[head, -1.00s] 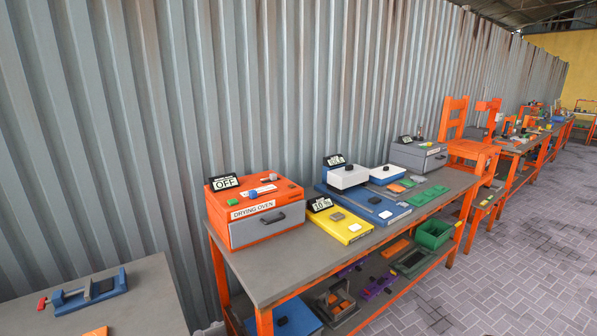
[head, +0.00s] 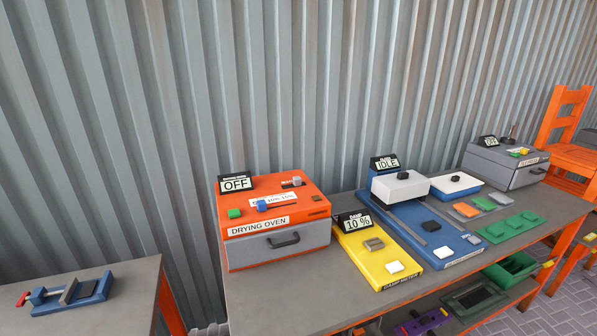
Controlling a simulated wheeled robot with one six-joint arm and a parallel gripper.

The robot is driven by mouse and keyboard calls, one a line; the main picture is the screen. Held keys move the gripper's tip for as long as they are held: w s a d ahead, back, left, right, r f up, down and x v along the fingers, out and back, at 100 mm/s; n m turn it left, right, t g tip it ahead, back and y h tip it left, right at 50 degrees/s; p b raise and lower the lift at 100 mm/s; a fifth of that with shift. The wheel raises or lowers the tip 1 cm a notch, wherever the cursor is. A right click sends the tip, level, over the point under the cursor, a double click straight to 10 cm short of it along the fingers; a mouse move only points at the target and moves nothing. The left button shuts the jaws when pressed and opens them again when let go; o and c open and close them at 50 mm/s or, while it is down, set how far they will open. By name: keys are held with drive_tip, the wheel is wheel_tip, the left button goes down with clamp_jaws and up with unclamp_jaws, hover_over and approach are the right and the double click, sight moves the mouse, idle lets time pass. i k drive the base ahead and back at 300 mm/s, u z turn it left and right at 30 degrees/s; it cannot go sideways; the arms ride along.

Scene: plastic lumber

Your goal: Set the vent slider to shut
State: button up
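The orange drying oven (head: 228,243) stands at the left end of the grey-topped bench, with its grey drawer front and handle facing me. On its sloped top, a blue knob (head: 262,205) sits at the left end of a dark slot beside a white label. A smaller grey knob (head: 297,181) sits by a short dark slot near the top right. Which of these is the vent slider I cannot tell; the markings are too small to read. A green button (head: 234,213) is at the left. The oven's display (head: 236,184) reads OFF. My gripper is not in view.
A yellow damp meter (head: 374,258) showing 10 % and a blue machine (head: 440,232) showing IDLE stand right of the oven. A grey box (head: 505,165) and an orange chair (head: 565,130) are farther right. A separate table with a blue vise (head: 85,290) is at left, across a gap.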

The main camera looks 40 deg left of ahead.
sight(297, 180)
drive_tip(key=u, duration=0.5)
drive_tip(key=i, duration=0.75)
drive_tip(key=u, duration=0.75)
